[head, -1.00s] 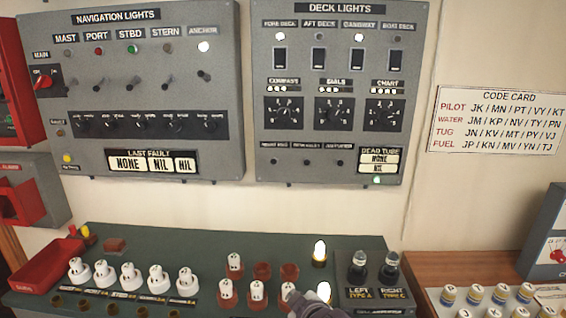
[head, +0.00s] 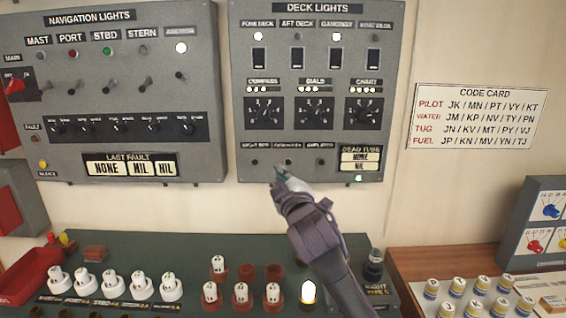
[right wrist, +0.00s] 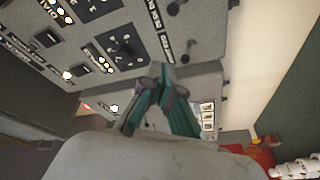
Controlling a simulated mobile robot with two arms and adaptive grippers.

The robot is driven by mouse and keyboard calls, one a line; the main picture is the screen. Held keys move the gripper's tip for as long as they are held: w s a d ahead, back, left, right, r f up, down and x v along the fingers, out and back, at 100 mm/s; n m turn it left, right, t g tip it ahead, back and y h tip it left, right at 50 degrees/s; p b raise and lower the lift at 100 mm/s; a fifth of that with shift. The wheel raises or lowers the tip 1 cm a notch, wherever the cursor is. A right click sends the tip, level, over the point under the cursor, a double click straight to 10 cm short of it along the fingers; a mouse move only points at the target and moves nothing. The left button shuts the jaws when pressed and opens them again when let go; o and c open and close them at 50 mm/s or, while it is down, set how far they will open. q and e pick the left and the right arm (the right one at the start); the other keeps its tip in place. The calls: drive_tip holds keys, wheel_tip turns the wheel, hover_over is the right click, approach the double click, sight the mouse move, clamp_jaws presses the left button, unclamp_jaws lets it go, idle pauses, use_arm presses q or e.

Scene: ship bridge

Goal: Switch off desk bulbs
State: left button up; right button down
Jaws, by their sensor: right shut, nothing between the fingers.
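A lit bulb (head: 308,292) glows on the dark green desk (head: 150,247), left of my right forearm. My right gripper (head: 281,174) is shut and empty, its teal tips raised at the lower edge of the deck lights panel (head: 300,88). It is just below the small middle black toggle (head: 288,162) in a row of three; another toggle (head: 255,162) is left and one (head: 321,161) right. I cannot tell if the tips touch the panel. In the right wrist view the closed fingers (right wrist: 156,88) lie before the panel. My left gripper is not in view.
The navigation lights panel (head: 120,90) is on the left and a code card (head: 476,117) on the right wall. White plugs (head: 138,284) and red sockets (head: 246,272) crowd the desk.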

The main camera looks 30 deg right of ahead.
sight(288, 162)
drive_tip(key=p+x, duration=0.4)
drive_tip(key=x, duration=0.6)
drive_tip(key=s+d+f, duration=0.1)
drive_tip(key=s+d+f+p, duration=0.1)
drive_tip(key=shift+d+f, duration=0.25)
drive_tip(key=shift+d, duration=0.05)
drive_tip(key=shift+w, duration=0.1)
